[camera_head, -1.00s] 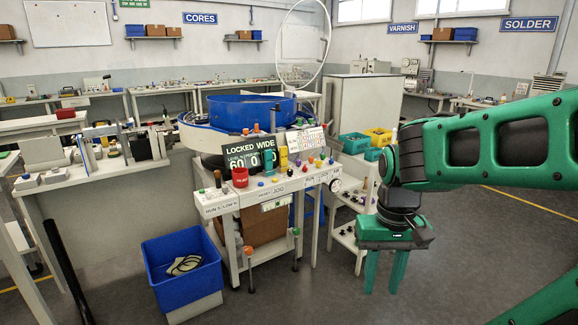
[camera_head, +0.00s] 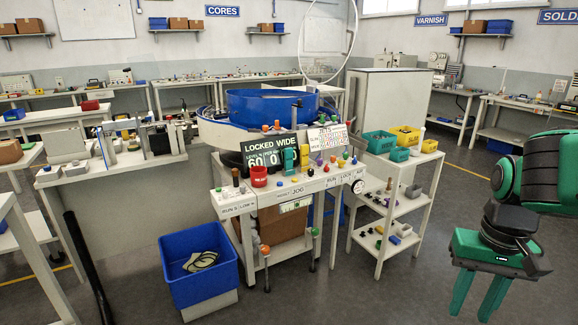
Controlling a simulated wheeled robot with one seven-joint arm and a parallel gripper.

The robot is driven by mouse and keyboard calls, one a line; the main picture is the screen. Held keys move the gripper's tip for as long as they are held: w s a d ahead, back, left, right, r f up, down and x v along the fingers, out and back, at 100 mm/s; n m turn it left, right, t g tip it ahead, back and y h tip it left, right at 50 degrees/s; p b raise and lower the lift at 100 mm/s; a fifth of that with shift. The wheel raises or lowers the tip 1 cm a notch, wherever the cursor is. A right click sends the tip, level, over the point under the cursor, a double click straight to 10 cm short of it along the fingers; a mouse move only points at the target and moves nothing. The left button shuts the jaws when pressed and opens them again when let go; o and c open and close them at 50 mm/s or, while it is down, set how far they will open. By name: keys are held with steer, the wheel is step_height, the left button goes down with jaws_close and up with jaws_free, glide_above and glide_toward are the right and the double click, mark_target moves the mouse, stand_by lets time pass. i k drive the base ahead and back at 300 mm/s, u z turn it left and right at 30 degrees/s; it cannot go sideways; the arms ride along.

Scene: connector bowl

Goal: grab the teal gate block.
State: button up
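A small upright teal block (camera_head: 290,158), which looks like the gate block, stands on the white control console (camera_head: 285,190). It is between the black "LOCKED WIDE" board (camera_head: 262,155) and a yellow block (camera_head: 304,157). Its fine shape is too small to tell. My gripper (camera_head: 477,306) hangs at the lower right, pointing down, well to the right of the console and nearer to me. Its two green fingers are apart with nothing between them.
A red cup (camera_head: 259,176) and several coloured knobs crowd the console top. A blue bowl feeder (camera_head: 268,107) stands behind. A white shelf cart (camera_head: 392,205) with bins stands right of the console. A blue bin (camera_head: 198,262) sits on the floor at front left.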

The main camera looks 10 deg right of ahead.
mark_target(288, 152)
steer(key=z, duration=0.05)
steer(key=i, duration=1)
steer(key=u, duration=0.05)
